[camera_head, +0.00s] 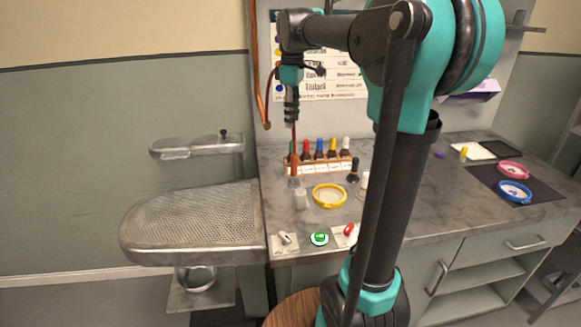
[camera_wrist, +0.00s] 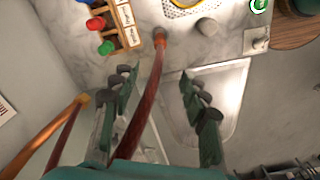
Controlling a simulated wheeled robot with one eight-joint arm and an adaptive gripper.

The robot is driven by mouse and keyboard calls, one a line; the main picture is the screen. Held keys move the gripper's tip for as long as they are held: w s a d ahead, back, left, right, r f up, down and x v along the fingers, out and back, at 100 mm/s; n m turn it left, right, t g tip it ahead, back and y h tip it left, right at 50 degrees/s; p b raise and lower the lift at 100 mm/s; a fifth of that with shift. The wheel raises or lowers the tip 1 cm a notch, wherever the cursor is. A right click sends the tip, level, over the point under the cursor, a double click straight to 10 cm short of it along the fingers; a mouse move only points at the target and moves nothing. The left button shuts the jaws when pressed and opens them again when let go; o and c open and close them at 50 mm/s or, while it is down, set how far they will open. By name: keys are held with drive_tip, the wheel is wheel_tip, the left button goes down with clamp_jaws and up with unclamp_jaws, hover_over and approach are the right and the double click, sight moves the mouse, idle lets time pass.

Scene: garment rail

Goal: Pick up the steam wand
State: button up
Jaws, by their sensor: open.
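A slim reddish-brown wand or hose, seemingly the steam wand (camera_head: 294,161), stands upright on the grey counter in front of the bottle rack. Its lower end is orange, and a thin dark red length rises to my gripper (camera_head: 291,122). In the wrist view the wand (camera_wrist: 151,88) runs from its orange end at the top, curving between the spread fingers of my gripper (camera_wrist: 155,78) towards the palm. The gripper is open, pointing down above the wand's lower end. The wand passes nearer the left finger; contact there cannot be told.
A rack (camera_head: 318,165) of coloured bottles stands just behind the wand. A copper pipe (camera_head: 257,70) hangs at left. A perforated metal board (camera_head: 190,222) adjoins the counter. My arm hides part of the counter.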

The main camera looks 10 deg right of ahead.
approach(294, 163)
drive_tip(key=f, duration=0.2)
drive_tip(key=w+f, duration=0.1)
drive_tip(key=f, duration=0.2)
drive_tip(key=shift+w+a+f, duration=0.1)
drive_tip(key=shift+w+a, duration=0.1)
drive_tip(key=shift+s+d+f, duration=0.1)
drive_tip(key=shift+d+f, duration=0.1)
drive_tip(key=shift+f, duration=1.2)
drive_tip(key=shift+d+f, duration=0.15)
drive_tip(key=shift+f, duration=1.2)
clamp_jaws()
